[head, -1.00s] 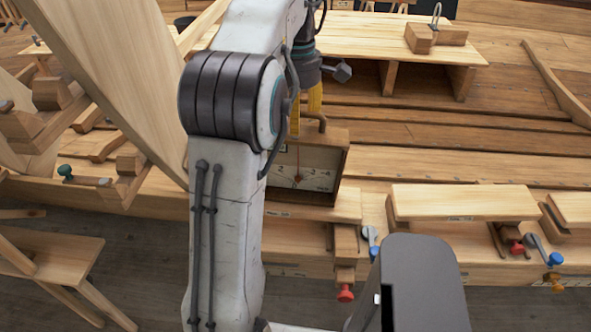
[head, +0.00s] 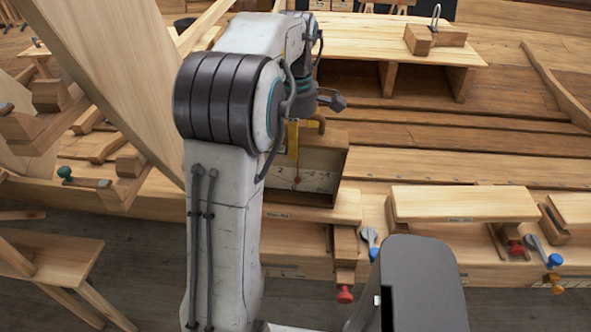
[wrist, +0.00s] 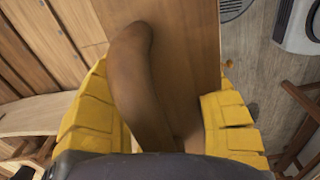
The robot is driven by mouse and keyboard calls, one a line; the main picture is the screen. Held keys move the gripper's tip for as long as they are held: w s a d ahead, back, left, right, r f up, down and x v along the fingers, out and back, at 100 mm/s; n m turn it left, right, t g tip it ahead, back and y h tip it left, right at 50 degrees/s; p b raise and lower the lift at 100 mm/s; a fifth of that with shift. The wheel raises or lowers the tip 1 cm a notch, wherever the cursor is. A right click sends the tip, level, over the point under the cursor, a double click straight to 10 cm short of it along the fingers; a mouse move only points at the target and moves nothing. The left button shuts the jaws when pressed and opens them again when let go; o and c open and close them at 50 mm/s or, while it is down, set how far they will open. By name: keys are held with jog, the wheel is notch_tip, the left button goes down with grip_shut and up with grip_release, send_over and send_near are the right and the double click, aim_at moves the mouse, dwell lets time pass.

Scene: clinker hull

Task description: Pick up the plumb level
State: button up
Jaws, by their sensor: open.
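The plumb level (head: 321,184) is a wooden box with an open front, a pale marked scale and a hanging red-tipped plumb. It stands upright on the bench, partly hidden by my arm in the head view. Its curved brown handle (wrist: 132,75) rises from the wooden top (wrist: 188,50) in the wrist view. My gripper (wrist: 165,85) has yellow fingers apart, one on each side of the handle. The left finger looks close to the handle; contact cannot be told. In the head view my gripper (head: 297,132) is at the top of the level.
A clamp with a red knob (head: 345,294) hangs at the bench edge below the level. A plank block (head: 465,203) with clamps lies to the right. A large slanted board (head: 110,80) rises at the left. A raised shelf (head: 390,45) stands behind.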

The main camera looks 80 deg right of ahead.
jog(key=shift+c, duration=0.2)
grip_shut()
